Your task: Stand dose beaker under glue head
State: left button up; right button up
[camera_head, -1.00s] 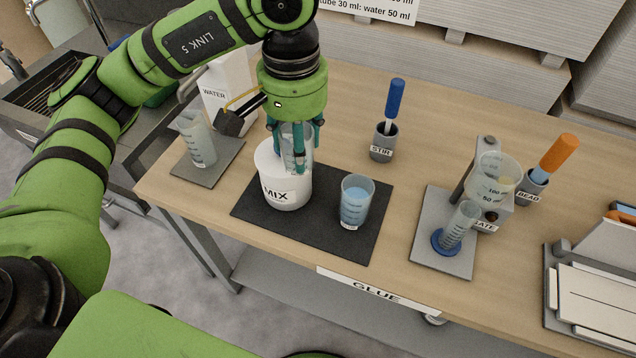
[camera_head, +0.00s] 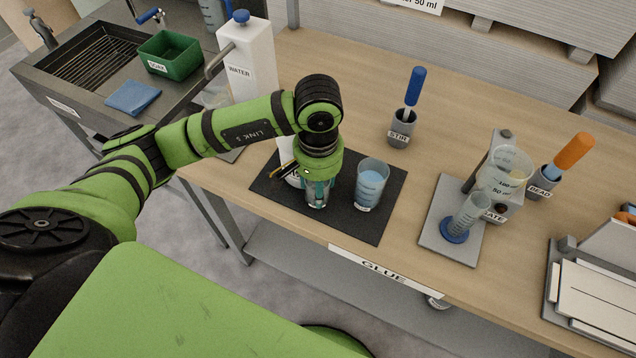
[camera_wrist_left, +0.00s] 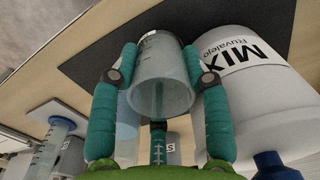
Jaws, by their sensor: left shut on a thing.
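My left gripper (camera_head: 320,192) is shut on a clear beaker (camera_head: 317,203), low over the front left of the black mat (camera_head: 385,205). In the left wrist view the beaker (camera_wrist_left: 163,80) sits between the teal fingers, its mouth towards the camera, and looks empty. I cannot tell whether its base touches the mat. The white MIX pot (camera_wrist_left: 265,95) is close beside it, mostly hidden in the head view. A beaker of blue liquid (camera_head: 370,187) stands to the right on the mat. I cannot make out a part clearly marked as the glue head. My right gripper is out of view.
A GATE stand (camera_head: 503,207) carries a graduated clear vessel (camera_head: 505,170); a measuring cylinder with a blue foot (camera_head: 462,220) stands before it. Bare table lies between mat and GATE plate.

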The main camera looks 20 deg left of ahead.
pick_arm(q)
jog(key=shift+f, duration=0.65)
jog(key=shift+f, duration=0.2)
jog(key=o, duration=1)
jog(key=shift+o, duration=0.2)
jog(key=shift+r, duration=0.1)
